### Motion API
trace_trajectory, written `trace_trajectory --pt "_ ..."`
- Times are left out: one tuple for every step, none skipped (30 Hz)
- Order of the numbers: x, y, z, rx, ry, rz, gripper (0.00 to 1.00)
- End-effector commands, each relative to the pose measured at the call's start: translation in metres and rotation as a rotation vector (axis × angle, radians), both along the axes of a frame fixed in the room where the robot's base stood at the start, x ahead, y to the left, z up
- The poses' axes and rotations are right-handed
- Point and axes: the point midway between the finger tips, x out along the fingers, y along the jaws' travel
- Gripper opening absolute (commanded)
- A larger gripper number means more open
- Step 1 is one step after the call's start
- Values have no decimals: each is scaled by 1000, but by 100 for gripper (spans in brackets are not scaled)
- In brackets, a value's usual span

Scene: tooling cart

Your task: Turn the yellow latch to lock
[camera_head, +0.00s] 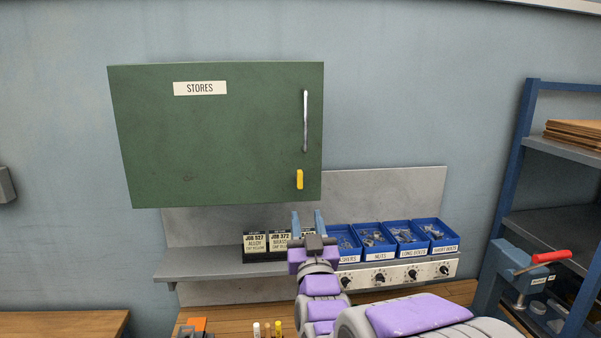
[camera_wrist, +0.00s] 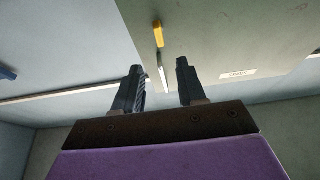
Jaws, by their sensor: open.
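The yellow latch (camera_head: 299,179) sits upright near the lower right corner of the green STORES cabinet door (camera_head: 220,135), under a vertical silver handle (camera_head: 305,121). My gripper (camera_head: 307,216) is open and empty, below the latch and apart from it, with its fingers pointing up. In the wrist view the gripper (camera_wrist: 158,75) shows two separated dark fingers. The yellow latch (camera_wrist: 158,33) appears above and between them, with the silver handle (camera_wrist: 161,72) beneath it. The door appears closed.
A grey shelf (camera_head: 215,271) below the cabinet holds labelled job boxes (camera_head: 267,243) and blue bins (camera_head: 389,240) of small parts, close to my gripper.

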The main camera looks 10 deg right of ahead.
Motion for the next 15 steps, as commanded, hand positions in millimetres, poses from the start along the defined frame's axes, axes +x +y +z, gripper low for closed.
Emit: trace_trajectory --pt "3 0 4 0 5 0 40" --pt "5 0 4 0 6 0 40" --pt "6 0 5 0 7 1 40" --pt "11 -1 6 0 5 0 40" --pt "15 -1 8 0 3 0 40" --pt "21 -1 11 0 2 0 40" --pt "25 -2 12 0 2 0 40" --pt "30 -2 14 0 3 0 40" --pt "35 -3 15 0 4 -1 40" --pt "40 -3 16 0 1 -1 40" --pt "44 -3 18 0 -2 -1 40" --pt "49 -4 21 0 -3 -1 40" --pt "53 -4 22 0 -1 -1 40" --pt "57 -4 23 0 0 -1 40" --pt "63 -4 26 0 0 -1 40"
